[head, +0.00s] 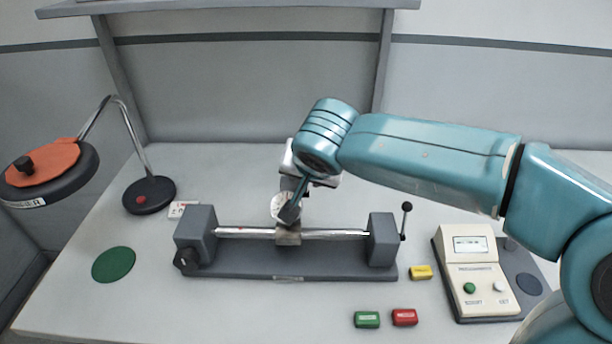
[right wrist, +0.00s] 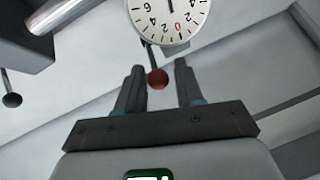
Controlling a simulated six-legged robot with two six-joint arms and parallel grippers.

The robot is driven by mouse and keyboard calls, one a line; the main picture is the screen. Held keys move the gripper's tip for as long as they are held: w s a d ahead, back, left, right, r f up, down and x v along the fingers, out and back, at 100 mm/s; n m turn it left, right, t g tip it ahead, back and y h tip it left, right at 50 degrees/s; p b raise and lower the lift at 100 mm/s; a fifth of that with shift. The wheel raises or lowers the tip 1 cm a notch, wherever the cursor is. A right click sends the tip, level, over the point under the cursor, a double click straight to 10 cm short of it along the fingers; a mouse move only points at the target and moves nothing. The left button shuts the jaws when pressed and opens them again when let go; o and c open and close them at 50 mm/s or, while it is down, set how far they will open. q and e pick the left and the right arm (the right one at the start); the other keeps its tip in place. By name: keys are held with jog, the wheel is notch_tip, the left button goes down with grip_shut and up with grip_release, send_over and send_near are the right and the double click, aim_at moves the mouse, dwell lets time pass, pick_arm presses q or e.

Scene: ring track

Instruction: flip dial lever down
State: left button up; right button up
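The dial (head: 279,203) is a white round gauge above the rod in the middle of the bench fixture, partly hidden by my right gripper. In the right wrist view the dial face (right wrist: 168,18) shows at the top, cut by the frame edge. Its lever, a thin dark stem with a red ball (right wrist: 157,80), points toward my gripper. My right gripper (right wrist: 159,66) is open, its two dark fingers on either side of the ball with gaps visible. In the head view my right gripper (head: 291,208) is beside the dial. My left gripper is not in view.
The fixture base (head: 290,271) carries a metal rod between grey blocks, with a black-knobbed lever (head: 406,207) at right. A cream meter box (head: 476,272) stands right. Green (head: 367,319), red (head: 404,317) and yellow (head: 421,272) blocks lie in front. A lamp (head: 48,170) overhangs the left.

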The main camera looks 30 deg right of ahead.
jog(key=shift+s, duration=0.1)
jog(key=p+v, duration=0.1)
jog(key=v, duration=1.5)
jog(key=shift+p, duration=0.4)
jog(key=shift+s+a+r, duration=0.1)
jog(key=shift+a, duration=0.05)
